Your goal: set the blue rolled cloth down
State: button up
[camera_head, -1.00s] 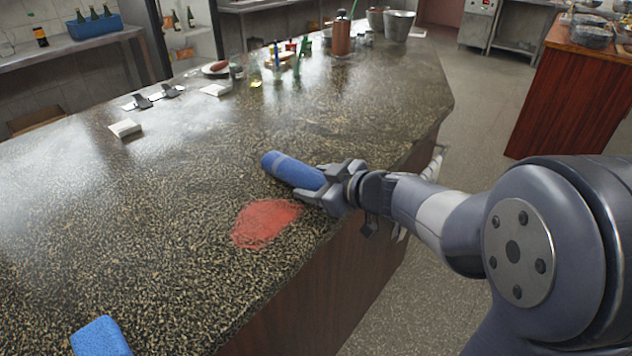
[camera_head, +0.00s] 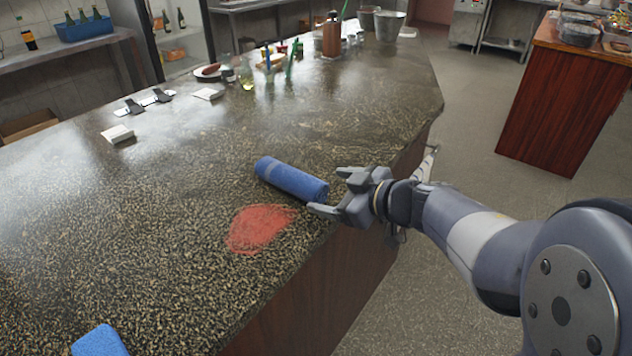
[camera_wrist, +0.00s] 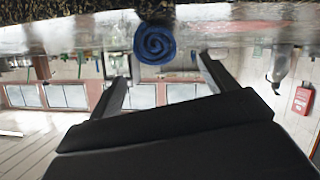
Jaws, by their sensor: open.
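The blue rolled cloth (camera_head: 291,179) lies on the speckled counter (camera_head: 200,240) near its right edge, just beyond a red patch. My gripper (camera_head: 326,191) is open at the cloth's near right end, its fingers spread and nothing between them. One fingertip is very close to the cloth's end; I cannot tell whether it touches. In the wrist view the cloth's spiral end (camera_wrist: 155,44) shows ahead of and between the two open fingers (camera_wrist: 168,75).
The red patch (camera_head: 260,228) is on the counter beside the cloth. Another blue item (camera_head: 99,341) lies at the bottom left. White napkins (camera_head: 117,134), bottles and a metal bucket (camera_head: 390,26) stand farther back. The middle of the counter is clear.

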jog(key=shift+p+v, duration=0.35)
jog(key=shift+v, duration=1.95)
jog(key=shift+c, duration=0.3)
